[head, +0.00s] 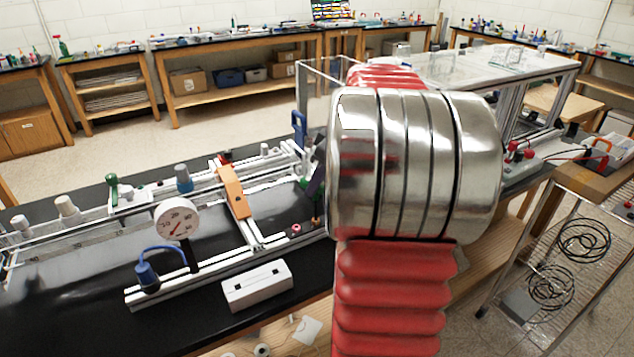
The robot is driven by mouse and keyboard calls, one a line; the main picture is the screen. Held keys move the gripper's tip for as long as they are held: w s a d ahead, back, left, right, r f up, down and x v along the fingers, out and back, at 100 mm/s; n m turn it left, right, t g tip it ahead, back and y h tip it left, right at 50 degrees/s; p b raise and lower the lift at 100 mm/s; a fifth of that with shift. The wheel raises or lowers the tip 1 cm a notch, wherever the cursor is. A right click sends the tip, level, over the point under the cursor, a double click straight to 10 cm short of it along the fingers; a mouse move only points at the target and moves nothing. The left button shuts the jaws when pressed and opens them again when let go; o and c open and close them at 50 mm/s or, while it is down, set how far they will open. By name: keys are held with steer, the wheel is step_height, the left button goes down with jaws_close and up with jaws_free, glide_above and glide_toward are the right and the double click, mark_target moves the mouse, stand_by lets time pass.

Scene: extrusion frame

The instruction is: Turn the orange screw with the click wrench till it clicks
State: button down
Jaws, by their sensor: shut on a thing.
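My own arm, with a large silver joint and red ribbed sleeves, fills the middle right of the head view and hides what lies behind it. I cannot make out my gripper; it seems to be behind this arm. A dark slanted piece (316,181) shows at the left edge of the silver joint, but I cannot tell what it is. A small orange-brown upright piece (316,221) stands just below it; it may be the orange screw, but it is too small to tell. I cannot identify the click wrench.
The extrusion frame (190,275) lies on the black bench, with an orange bar (235,190) across its rails. A round dial gauge (176,219), a blue-capped post (184,178) and a blue upright handle (299,125) stand there. A white box (257,285) lies in front. A wire rack (560,260) stands right.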

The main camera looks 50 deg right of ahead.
steer(key=shift+f, duration=0.5)
stand_by(0.8)
steer(key=shift+a+m, duration=0.1)
steer(key=shift+m, duration=0.6)
steer(key=shift+h, duration=0.4)
steer(key=shift+f+m, duration=0.1)
steer(key=shift+m, duration=0.7)
steer(key=shift+m+h, duration=0.4)
steer(key=shift+m, duration=0.3)
steer(key=shift+m+h, duration=0.3)
steer(key=shift+m, duration=0.5)
